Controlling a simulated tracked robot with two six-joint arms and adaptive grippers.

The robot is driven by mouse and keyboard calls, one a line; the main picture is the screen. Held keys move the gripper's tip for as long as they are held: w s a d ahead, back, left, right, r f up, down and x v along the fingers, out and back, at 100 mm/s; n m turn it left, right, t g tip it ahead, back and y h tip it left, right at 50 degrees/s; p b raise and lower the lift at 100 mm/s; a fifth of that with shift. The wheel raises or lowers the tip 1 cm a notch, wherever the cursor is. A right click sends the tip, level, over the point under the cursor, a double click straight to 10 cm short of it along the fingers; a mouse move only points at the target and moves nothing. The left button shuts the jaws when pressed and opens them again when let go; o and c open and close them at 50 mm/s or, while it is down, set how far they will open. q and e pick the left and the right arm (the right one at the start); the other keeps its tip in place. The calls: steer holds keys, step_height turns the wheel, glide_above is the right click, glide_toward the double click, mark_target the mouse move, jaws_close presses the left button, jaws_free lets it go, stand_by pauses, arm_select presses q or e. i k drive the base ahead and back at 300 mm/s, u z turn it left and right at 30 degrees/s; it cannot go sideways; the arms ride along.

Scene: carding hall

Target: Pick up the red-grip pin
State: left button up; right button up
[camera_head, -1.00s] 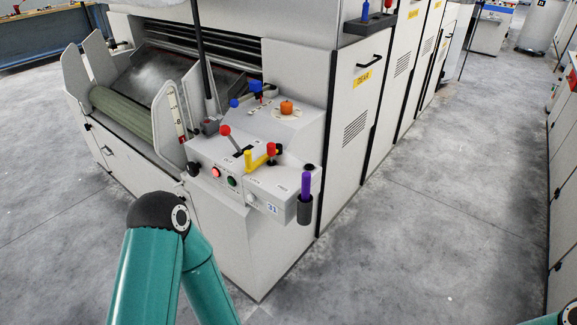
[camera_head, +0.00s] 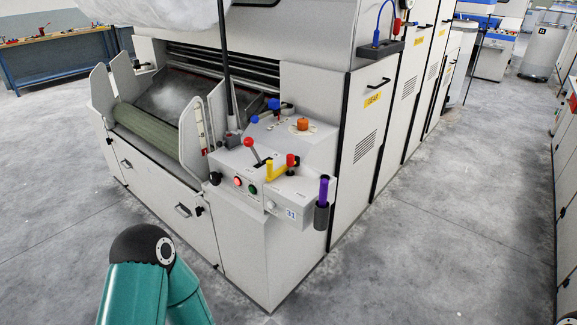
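A small red-handled item (camera_head: 397,25) stands upright in the dark holder (camera_head: 382,49) on the machine's side panel at upper right, beside a blue-handled one (camera_head: 378,28); it may be the red-grip pin, but it is too small to be sure. Other red parts are a red-knobbed lever (camera_head: 250,143) and a red knob (camera_head: 291,160) by the yellow handle (camera_head: 278,171) on the control console. My teal left arm shows at the lower left, apart from the machine. Neither gripper is in view.
The console (camera_head: 262,203) juts out at the machine's corner. A purple-handled tool (camera_head: 323,188) sits in a dark tube on its side. Open concrete floor (camera_head: 440,220) lies to the right, bounded by cabinets at the right edge. A workbench (camera_head: 60,60) stands at the far left.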

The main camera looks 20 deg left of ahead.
mark_target(290, 157)
steer(key=i, duration=0.9)
steer(key=z, duration=0.15)
steer(key=k, duration=0.95)
steer(key=u, duration=0.2)
steer(key=i, duration=0.5)
steer(key=z, duration=0.05)
